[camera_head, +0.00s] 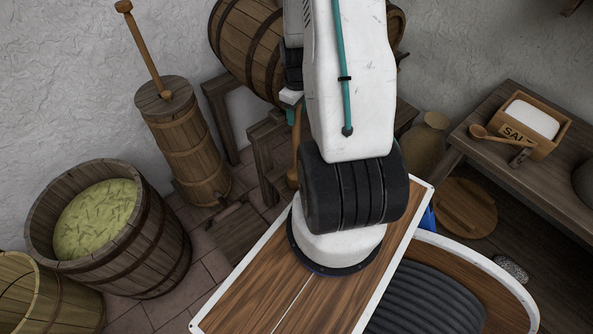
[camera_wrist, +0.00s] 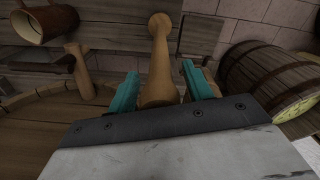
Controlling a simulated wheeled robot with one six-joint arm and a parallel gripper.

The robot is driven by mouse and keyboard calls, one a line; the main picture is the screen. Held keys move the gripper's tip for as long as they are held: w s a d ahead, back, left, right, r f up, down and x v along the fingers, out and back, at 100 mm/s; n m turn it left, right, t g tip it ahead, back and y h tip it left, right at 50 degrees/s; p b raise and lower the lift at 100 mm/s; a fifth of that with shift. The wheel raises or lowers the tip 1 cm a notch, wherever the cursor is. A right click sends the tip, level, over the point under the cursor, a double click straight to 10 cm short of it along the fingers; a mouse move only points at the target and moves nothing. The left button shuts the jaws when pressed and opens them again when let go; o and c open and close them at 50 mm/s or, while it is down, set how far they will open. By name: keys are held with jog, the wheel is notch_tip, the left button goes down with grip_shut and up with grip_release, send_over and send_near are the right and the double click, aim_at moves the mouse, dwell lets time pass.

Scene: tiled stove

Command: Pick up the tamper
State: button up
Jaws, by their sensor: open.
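The tamper (camera_wrist: 160,62) is a pale wooden tool with a round knob at one end, a slim shaft and a thicker part near my gripper. In the wrist view it lies between the two teal fingers of my gripper (camera_wrist: 166,88), which is open. The thick part is close to both fingers; I cannot tell whether they touch it. In the head view a strip of the tamper (camera_head: 295,150) shows upright left of my arm, partly hidden by it. Most of my gripper is hidden behind my arm there.
A large barrel (camera_head: 237,40) lies on a wooden stand behind my arm. A churn (camera_head: 190,140) and a tub of shredded cabbage (camera_head: 165,245) stand to the left. A bench (camera_head: 490,155) with a salt box (camera_head: 550,140) is at right. A wooden mug (camera_wrist: 45,22) shows in the wrist view.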

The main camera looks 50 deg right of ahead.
jog(key=shift+f, duration=0.65)
grip_shut()
jog(key=shift+w, duration=0.1)
jog(key=shift+r, duration=0.1)
